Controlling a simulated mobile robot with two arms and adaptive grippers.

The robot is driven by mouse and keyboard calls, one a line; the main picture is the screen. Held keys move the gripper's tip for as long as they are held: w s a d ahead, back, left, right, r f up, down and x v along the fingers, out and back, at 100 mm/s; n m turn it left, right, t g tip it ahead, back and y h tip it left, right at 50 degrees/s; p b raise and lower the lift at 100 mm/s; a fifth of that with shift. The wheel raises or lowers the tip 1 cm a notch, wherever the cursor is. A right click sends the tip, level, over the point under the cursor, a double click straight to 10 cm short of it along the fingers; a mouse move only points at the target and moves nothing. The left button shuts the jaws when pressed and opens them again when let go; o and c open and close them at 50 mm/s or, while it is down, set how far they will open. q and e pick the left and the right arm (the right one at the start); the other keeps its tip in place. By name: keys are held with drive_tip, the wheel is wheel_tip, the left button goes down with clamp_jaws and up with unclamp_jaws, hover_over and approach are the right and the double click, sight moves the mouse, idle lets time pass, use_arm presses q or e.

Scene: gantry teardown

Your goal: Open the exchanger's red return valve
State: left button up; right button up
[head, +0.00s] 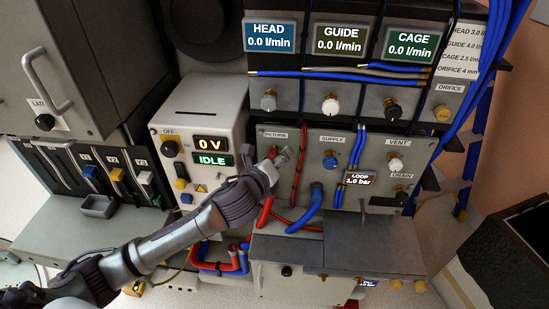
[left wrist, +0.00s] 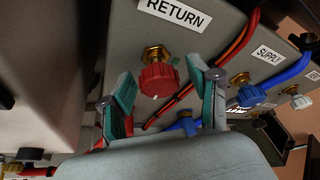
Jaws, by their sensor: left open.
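The red return valve knob (left wrist: 158,79) sits on a brass stem under the RETURN label (left wrist: 175,12) on the grey panel. My left gripper (left wrist: 160,72) is open, with one finger on each side of the knob in the left wrist view; I cannot tell whether either finger touches it. In the head view my left gripper (head: 281,156) is at the panel just below the RETURN label (head: 275,134) and hides the knob. My right gripper is not in view.
A red hose (head: 300,165) runs close to the right of my left gripper. The blue supply valve (head: 329,161) is further right, beside blue hoses (head: 305,222). The power unit (head: 202,125) at left reads 0 V and IDLE. The loop display (head: 359,179) reads 1.0 bar.

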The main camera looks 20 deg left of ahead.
use_arm(q)
drive_tip(key=c, duration=1.2)
drive_tip(key=shift+o, duration=0.2)
drive_tip(key=n+t+h+b, duration=0.1)
drive_tip(key=n, duration=0.2)
drive_tip(key=shift+f+b, duration=0.1)
drive_tip(key=shift+b, duration=0.3)
drive_tip(key=n+t+h+b, duration=0.1)
drive_tip(key=n+b, duration=0.1)
drive_tip(key=n, duration=0.1)
drive_tip(key=n+t+b, duration=0.1)
drive_tip(key=n+b, duration=0.1)
drive_tip(key=n+t+b, duration=0.1)
drive_tip(key=n+b, duration=0.1)
drive_tip(key=n, duration=0.1)
drive_tip(key=shift+h, duration=0.3)
drive_tip(key=shift+r+n+t+y+b, duration=0.1)
drive_tip(key=shift+n+t+y+b, duration=0.3)
drive_tip(key=shift+n+b, duration=0.7)
drive_tip(key=shift+r+n+t+y+b, duration=0.1)
drive_tip(key=shift+n+t+b, duration=0.55)
drive_tip(key=shift+n, duration=0.85)
